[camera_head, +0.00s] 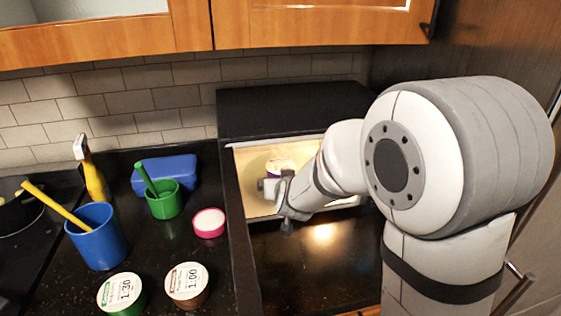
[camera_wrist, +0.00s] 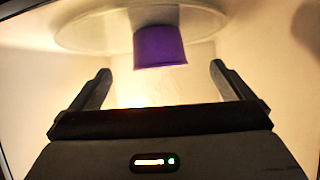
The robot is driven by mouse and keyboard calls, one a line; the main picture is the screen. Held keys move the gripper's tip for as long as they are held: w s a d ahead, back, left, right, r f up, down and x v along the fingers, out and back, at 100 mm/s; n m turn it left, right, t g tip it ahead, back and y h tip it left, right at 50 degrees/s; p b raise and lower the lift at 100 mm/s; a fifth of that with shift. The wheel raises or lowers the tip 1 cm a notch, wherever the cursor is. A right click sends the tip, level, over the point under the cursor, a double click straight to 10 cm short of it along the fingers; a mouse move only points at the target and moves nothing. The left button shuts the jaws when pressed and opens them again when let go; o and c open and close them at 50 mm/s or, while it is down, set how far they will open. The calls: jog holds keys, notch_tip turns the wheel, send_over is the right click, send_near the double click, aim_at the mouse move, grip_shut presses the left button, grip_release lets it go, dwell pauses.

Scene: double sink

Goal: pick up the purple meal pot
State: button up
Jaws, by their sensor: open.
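The purple meal pot (camera_wrist: 159,46) is inside a lit, open box-like appliance that looks like a microwave (camera_head: 290,100). In the wrist view the pot touches a round glass plate (camera_wrist: 90,27), and the view seems upside down. In the head view the pot (camera_head: 281,164) shows a pale labelled top, partly hidden behind my gripper (camera_head: 272,185). In the wrist view my gripper (camera_wrist: 161,72) is open and empty. The pot is beyond its fingertips, roughly centred between them, and not touching them.
The appliance walls surround my gripper closely.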

aim_at(281, 165)
jog(key=w, duration=0.1)
jog(key=w+a+t+h, duration=0.1)
jog(key=shift+w+a+f, duration=0.1)
jog(key=shift+w+f, duration=0.05)
jog(key=shift+w, duration=0.25)
jog(key=shift+m+t, duration=0.3)
jog(key=shift+d+r+p+x, duration=0.1)
jog(key=shift+p+x, duration=0.25)
jog(key=shift+x, duration=0.95)
jog(key=shift+d+r+p+x, duration=0.15)
jog(key=shift+p+x, duration=0.25)
jog(key=shift+x, duration=0.9)
jog(key=shift+d+r+p+x, duration=0.1)
jog(key=shift+p+x, duration=0.25)
jog(key=shift+x, duration=0.95)
jog(key=shift+w, duration=0.15)
jog(key=c, duration=1.1)
jog(key=shift+c, duration=0.9)
jog(key=shift+r, duration=0.15)
